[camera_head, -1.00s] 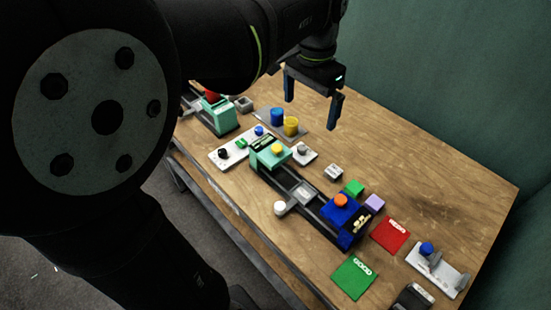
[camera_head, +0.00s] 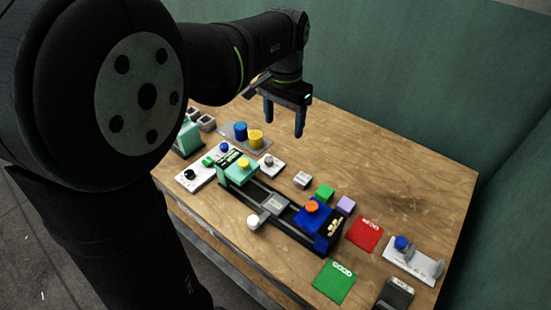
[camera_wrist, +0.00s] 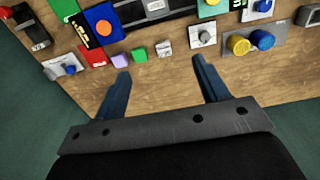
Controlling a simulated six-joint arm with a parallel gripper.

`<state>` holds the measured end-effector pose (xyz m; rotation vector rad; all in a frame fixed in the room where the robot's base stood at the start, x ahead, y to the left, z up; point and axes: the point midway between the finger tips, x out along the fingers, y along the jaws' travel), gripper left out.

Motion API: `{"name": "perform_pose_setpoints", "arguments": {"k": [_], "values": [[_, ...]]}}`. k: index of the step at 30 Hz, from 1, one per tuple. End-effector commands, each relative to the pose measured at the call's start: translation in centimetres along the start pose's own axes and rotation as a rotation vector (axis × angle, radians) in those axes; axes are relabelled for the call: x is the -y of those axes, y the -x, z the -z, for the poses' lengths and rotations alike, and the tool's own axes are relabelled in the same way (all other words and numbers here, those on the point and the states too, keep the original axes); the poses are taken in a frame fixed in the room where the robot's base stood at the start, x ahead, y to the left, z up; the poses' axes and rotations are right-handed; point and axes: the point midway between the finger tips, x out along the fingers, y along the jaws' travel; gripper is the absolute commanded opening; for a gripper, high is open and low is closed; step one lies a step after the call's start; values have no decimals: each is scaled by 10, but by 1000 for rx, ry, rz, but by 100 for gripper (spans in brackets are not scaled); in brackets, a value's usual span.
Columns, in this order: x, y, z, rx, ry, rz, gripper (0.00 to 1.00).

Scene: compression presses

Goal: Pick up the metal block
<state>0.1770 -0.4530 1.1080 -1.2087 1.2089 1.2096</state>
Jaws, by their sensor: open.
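A small grey metal block (camera_head: 302,180) sits on the wooden table, behind the press rail and left of the green cube. It also shows in the wrist view (camera_wrist: 164,48), just beyond the fingertips and between their lines. My gripper (camera_head: 284,128) hangs above the table's far side, fingers down, apart from the block. Its two blue fingers are spread and empty in the wrist view (camera_wrist: 160,65).
A green cube (camera_head: 324,193) and a purple cube (camera_head: 346,204) stand close right of the block. The press (camera_head: 275,203) lies in front. Blue (camera_head: 240,131) and yellow (camera_head: 256,140) cylinders stand left. The table behind the block is clear.

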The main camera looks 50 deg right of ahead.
Motion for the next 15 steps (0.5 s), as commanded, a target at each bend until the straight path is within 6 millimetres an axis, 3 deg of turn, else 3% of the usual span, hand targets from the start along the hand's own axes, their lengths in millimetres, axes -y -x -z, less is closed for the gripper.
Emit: {"name": "perform_pose_setpoints", "arguments": {"k": [1, 6, 10, 15], "values": [[-2, -19, 17, 7, -3, -2, 67], [-8, -70, 60, 6, -3, -2, 67], [-13, -98, 81, 3, -2, -1, 67], [-16, -115, 91, 0, -1, 0, 67]]}}
